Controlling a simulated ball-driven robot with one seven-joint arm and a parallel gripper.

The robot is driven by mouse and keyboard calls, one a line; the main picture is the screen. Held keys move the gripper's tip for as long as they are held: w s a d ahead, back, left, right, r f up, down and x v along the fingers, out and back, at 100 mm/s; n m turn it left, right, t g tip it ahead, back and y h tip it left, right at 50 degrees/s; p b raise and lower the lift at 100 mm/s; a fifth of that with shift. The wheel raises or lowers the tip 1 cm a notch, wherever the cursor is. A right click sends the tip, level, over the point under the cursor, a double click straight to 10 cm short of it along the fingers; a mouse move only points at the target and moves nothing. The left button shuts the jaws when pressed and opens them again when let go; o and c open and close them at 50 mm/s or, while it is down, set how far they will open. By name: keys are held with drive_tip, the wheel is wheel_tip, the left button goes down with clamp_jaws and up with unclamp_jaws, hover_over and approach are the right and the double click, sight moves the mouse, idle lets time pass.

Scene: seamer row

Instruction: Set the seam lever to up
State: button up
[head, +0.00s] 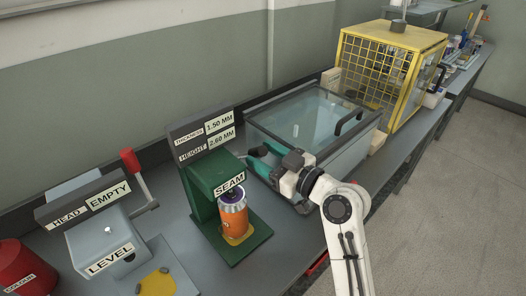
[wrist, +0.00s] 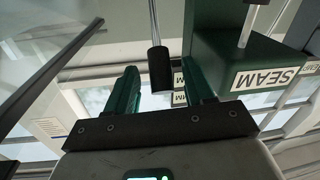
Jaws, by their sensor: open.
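The green seam machine (head: 207,190) stands on the bench, with a SEAM label on its head. An orange can (head: 233,215) stands upright on its base under the head. The machine also shows at the upper right of the wrist view (wrist: 230,55). The seam lever (wrist: 159,68), a thin rod with a black grip, shows in the wrist view between the teal fingers of my gripper (wrist: 163,78). I cannot tell whether they touch it. In the head view my gripper (head: 256,161) is open beside the machine's right side; the lever is not discernible there.
A glass-lidded tank (head: 315,115) with a black handle stands just right of my gripper. Left is a grey machine (head: 100,245) with a red-handled lever (head: 130,160), and a red container (head: 22,268). A yellow cage (head: 385,70) stands farther back. The floor at right is clear.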

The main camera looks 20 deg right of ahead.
drive_tip(key=shift+w+a, duration=0.15)
drive_tip(key=shift+w, duration=0.15)
drive_tip(key=shift+c, duration=0.3)
clamp_jaws()
